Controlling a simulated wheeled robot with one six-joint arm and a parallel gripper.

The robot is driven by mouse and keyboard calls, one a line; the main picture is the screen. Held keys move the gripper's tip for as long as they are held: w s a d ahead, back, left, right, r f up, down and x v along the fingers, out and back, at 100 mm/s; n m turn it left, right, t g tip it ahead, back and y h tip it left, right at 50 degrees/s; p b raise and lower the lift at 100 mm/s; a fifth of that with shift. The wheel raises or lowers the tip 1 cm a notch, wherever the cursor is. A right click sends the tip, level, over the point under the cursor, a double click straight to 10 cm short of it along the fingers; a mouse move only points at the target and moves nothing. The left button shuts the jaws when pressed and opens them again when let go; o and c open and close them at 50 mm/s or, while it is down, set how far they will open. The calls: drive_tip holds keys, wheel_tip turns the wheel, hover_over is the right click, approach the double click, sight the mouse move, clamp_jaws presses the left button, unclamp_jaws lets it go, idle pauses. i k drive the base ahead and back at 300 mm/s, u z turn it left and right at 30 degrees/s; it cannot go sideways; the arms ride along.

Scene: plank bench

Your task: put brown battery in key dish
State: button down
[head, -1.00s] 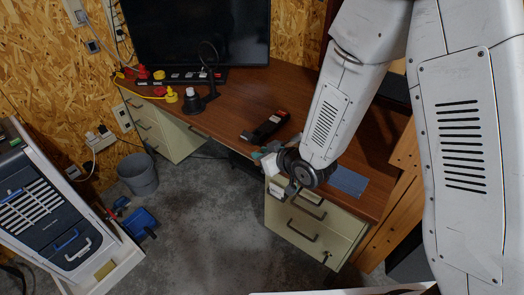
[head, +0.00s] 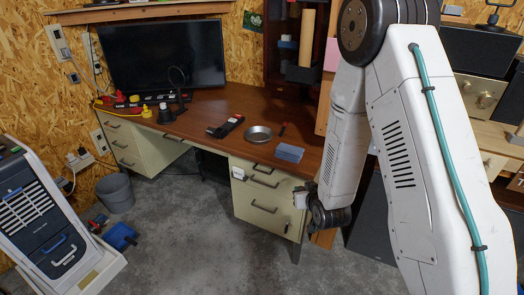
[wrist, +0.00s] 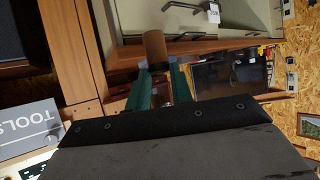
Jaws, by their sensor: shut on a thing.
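The brown battery (wrist: 155,46) is a brown cylinder, held at the tips of the green fingers of my gripper (wrist: 157,80) in the wrist view. My gripper is shut on it. In the head view the wrist is at the front right of the desk, before the drawers; the fingertips and battery cannot be made out there. The key dish, a round silvery dish (head: 258,133), lies on the desk top, up and left of my wrist and apart from it. I see nothing in it.
A blue block (head: 289,152) and a small red-and-black item (head: 283,129) lie right of the dish. A black-and-red tool (head: 226,126) lies left of it. A monitor (head: 160,50) and a dark lamp (head: 166,113) stand farther left. Drawers (head: 268,195) front the desk.

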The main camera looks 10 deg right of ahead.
sight(259, 136)
drive_tip(key=k, duration=1.15)
drive_tip(key=u, duration=0.8)
drive_tip(key=i, duration=1.2)
drive_tip(key=z, duration=0.4)
drive_tip(key=i, duration=0.65)
drive_tip(key=z, duration=0.6)
drive_tip(key=k, duration=0.5)
drive_tip(key=u, duration=1.95)
drive_tip(key=i, duration=0.75)
drive_tip(key=z, duration=0.05)
